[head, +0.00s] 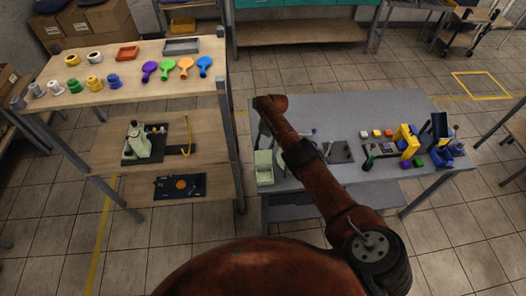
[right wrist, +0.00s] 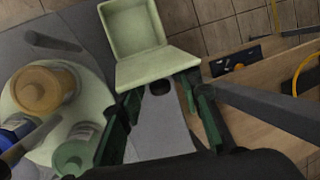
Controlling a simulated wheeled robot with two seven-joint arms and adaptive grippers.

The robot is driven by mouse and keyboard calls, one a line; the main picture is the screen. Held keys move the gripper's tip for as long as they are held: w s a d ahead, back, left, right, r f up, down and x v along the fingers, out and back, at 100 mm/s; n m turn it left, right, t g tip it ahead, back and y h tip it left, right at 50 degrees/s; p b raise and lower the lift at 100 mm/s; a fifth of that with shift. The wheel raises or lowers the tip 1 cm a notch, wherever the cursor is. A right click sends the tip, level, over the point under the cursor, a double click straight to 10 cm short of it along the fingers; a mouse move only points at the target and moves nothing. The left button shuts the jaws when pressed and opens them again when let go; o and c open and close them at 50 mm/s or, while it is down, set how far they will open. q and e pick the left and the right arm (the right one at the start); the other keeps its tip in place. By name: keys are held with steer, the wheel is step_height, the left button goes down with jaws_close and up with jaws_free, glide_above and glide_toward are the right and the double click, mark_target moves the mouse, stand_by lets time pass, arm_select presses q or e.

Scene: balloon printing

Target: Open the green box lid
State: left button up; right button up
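The pale green box stands on the grey table's left end, at the middle of the head view (head: 265,178). It appears open: in the right wrist view its hollow square part (right wrist: 132,28) faces the camera, and a flat pale green panel, apparently its lid (right wrist: 155,68), is folded out toward my gripper. My right gripper (right wrist: 160,92) has its green-padded fingers apart, at either side of the panel's near edge. I cannot tell whether they touch it. In the head view my right arm hides the gripper's fingers. My left gripper is not in view.
A round pale tray (right wrist: 15,92) holds yellow (right wrist: 38,92), blue and green (right wrist: 76,152) jars close to the gripper's left in the wrist view. The grey table (head: 340,108) holds a colourful machine (head: 405,140) to the right. A wooden shelf table (head: 120,48) stands left across a gap.

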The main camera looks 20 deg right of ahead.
steer(key=shift+r, duration=0.1)
steer(key=shift+d+r, duration=0.1)
steer(key=shift+r, duration=0.05)
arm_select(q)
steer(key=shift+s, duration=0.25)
arm_select(e)
steer(key=v, duration=1.1)
steer(key=shift+d+r, duration=0.15)
steer(key=shift+r, duration=0.1)
